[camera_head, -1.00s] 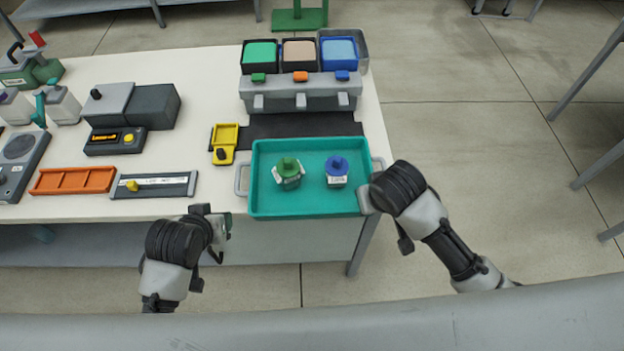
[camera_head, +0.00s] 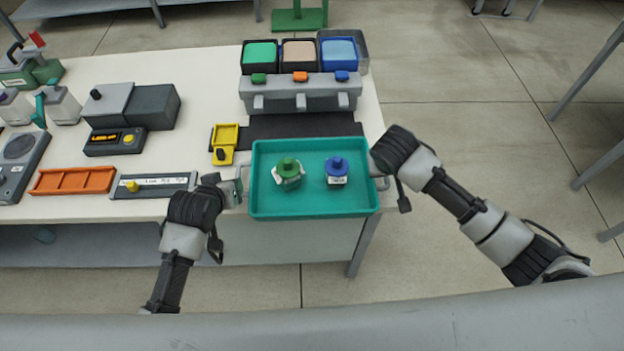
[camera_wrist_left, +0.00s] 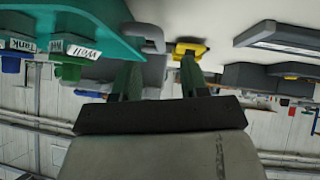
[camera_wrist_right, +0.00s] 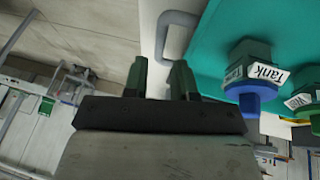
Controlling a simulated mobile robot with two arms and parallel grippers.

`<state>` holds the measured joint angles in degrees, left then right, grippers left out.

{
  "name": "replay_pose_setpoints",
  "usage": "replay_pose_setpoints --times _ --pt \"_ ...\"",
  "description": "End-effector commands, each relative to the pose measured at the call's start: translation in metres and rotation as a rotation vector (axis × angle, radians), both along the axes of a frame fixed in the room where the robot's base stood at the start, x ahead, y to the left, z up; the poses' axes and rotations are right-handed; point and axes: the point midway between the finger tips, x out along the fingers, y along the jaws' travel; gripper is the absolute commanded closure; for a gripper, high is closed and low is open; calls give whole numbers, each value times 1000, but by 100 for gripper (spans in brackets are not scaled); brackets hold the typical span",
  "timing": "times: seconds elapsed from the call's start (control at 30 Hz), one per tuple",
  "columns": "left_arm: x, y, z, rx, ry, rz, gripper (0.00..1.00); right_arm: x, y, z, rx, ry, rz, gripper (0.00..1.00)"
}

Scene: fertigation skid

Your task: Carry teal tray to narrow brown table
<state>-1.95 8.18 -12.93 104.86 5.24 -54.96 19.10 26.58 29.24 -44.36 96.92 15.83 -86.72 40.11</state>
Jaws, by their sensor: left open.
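The teal tray (camera_head: 312,204) sits at the front right edge of the white table. My left gripper (camera_head: 238,188) is open at the tray's left side. In the left wrist view, the grey left handle (camera_wrist_left: 148,35) lies just ahead of its parted fingers. My right gripper (camera_head: 376,180) is at the tray's right side. In the right wrist view its fingers stand apart near the grey right handle (camera_wrist_right: 167,38), and I see no firm hold. No narrow brown table shows.
On the white table (camera_head: 215,70), a grey rack with coloured bins (camera_head: 300,92) stands behind the tray. A yellow device (camera_head: 223,145), an orange tray (camera_head: 73,181) and a grey panel (camera_head: 165,184) lie left. Open floor (camera_head: 460,130) is to the right.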

Motion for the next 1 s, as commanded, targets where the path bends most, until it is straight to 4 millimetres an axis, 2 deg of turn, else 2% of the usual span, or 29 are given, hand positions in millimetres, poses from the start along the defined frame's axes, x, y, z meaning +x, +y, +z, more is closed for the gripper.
replay_pose_setpoints --times 0.2,0.4,0.83,0.87,1.0 --pt "30 -7 -29 0 1 0 56 16 -8 -37 -1 2 -1 73" --pt "46 -10 -45 0 1 0 56 25 -12 -59 0 0 1 73" --pt "52 -11 -51 1 0 -1 56 28 -13 -67 1 -2 2 73" --pt "52 -11 -51 1 0 -1 57 28 -13 -67 1 -2 2 75" --pt "52 -11 -51 1 0 -1 79 28 -13 -67 1 -1 1 96"
